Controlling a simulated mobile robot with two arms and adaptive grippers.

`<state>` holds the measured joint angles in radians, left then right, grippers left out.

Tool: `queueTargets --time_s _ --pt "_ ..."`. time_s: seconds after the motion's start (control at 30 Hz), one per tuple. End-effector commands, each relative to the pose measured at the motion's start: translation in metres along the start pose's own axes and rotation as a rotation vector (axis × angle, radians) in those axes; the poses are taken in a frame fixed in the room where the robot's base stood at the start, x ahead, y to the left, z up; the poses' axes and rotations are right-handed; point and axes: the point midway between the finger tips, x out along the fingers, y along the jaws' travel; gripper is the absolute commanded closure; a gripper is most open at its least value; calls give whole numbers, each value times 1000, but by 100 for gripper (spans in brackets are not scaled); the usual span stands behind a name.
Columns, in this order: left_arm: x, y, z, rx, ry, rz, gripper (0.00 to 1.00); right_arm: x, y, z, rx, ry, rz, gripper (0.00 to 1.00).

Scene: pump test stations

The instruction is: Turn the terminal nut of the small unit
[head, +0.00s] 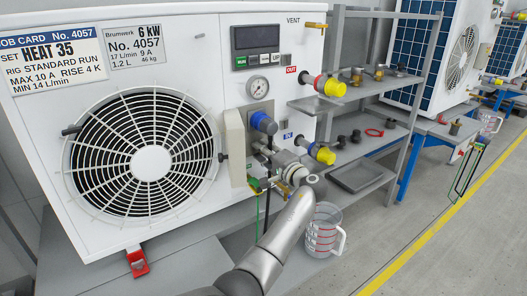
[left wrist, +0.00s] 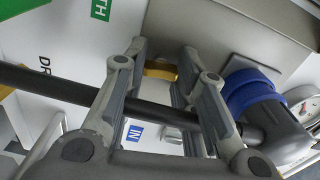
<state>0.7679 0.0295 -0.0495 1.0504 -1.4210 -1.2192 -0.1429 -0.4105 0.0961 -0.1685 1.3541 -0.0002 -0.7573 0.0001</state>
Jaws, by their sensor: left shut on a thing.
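The small unit (head: 35,165) is a white cabinet with a round fan grille, at the left and centre of the head view. My left gripper (head: 274,183) reaches its lower right side. A black bar or cable (left wrist: 45,84) crosses the view by the fingers. My right gripper is not in view.
A clear measuring jug (head: 325,228) stands below right. A grey shelf (head: 372,143) holds small fittings. Free floor lies at the right.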

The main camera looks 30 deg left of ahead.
Motion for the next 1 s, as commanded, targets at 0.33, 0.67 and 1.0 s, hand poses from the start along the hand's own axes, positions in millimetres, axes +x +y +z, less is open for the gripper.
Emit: queueTargets --time_s 0.33,0.67,1.0 --pt "0 -2 -1 -2 3 -2 52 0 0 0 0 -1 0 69" --pt "-2 0 -1 -2 2 0 52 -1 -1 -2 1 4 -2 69" --pt "-59 0 -1 -3 5 1 52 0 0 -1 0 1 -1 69"
